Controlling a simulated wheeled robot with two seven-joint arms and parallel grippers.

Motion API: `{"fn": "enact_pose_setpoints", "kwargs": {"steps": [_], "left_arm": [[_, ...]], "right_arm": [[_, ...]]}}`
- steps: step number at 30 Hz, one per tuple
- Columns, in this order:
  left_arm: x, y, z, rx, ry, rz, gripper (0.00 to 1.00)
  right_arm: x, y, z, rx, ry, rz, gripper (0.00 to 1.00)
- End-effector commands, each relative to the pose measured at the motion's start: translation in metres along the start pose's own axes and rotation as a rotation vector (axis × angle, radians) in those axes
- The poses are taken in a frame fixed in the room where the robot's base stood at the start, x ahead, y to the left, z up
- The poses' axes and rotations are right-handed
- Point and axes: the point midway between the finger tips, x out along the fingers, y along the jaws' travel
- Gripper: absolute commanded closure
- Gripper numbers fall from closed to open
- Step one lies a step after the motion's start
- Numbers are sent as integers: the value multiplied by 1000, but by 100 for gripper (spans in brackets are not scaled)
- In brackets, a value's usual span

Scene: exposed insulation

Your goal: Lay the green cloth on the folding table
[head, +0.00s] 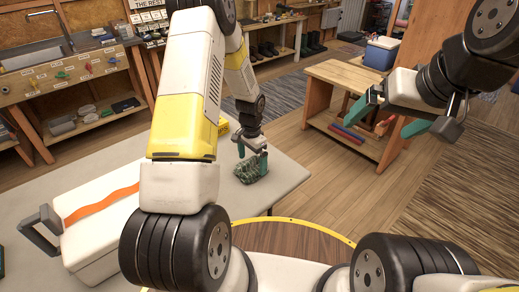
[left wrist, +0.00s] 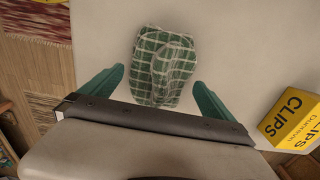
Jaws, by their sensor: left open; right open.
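The green cloth (head: 250,170) with a white grid pattern lies bunched on the pale folding table (head: 286,178), near its right end. It also shows in the left wrist view (left wrist: 165,66). My left gripper (head: 252,154) is open just above the cloth. In the left wrist view its teal fingers (left wrist: 162,95) stand apart on either side of the cloth, with no visible grip on it. My right gripper (head: 408,112) is open and empty, in the air at the right, away from the table.
A white case (head: 95,238) with an orange stripe stands on the table's left part. A yellow clips box (left wrist: 294,122) sits beside the cloth. A wooden bench (head: 345,76) with a blue cooler (head: 382,53) stands behind at the right. Bare tabletop surrounds the cloth.

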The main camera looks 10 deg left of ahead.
Motion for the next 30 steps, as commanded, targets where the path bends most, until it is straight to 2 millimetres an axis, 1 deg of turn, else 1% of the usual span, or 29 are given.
{"fn": "enact_pose_setpoints", "kwargs": {"steps": [1,3,9,12,17,20,23,24,26,27,29,30], "left_arm": [[-13,-1,-1,-1,4,-2,0],[-29,-1,-1,-2,4,-2,0],[-68,0,0,0,3,-2,0],[-82,0,0,0,2,-1,0],[-97,0,0,-5,5,-2,0],[-120,3,4,-29,25,-14,0],[-162,9,12,-83,70,-35,0],[-181,13,18,-110,93,-44,0],[-211,22,28,-156,131,-55,0],[-229,29,36,-184,156,-61,0],[-255,40,48,-229,195,-67,0],[-270,48,57,-258,222,-71,0]], "right_arm": [[0,0,0,0,0,0,1],[0,0,0,0,0,0,1],[0,0,0,0,0,0,1],[0,0,0,0,0,0,1],[0,0,0,0,0,0,1],[0,0,0,0,0,0,1],[0,0,0,0,0,0,1],[0,0,0,0,0,0,1],[0,0,0,0,0,0,1],[0,0,0,0,0,0,1],[0,0,0,0,0,0,1],[0,0,0,0,0,0,1]]}}
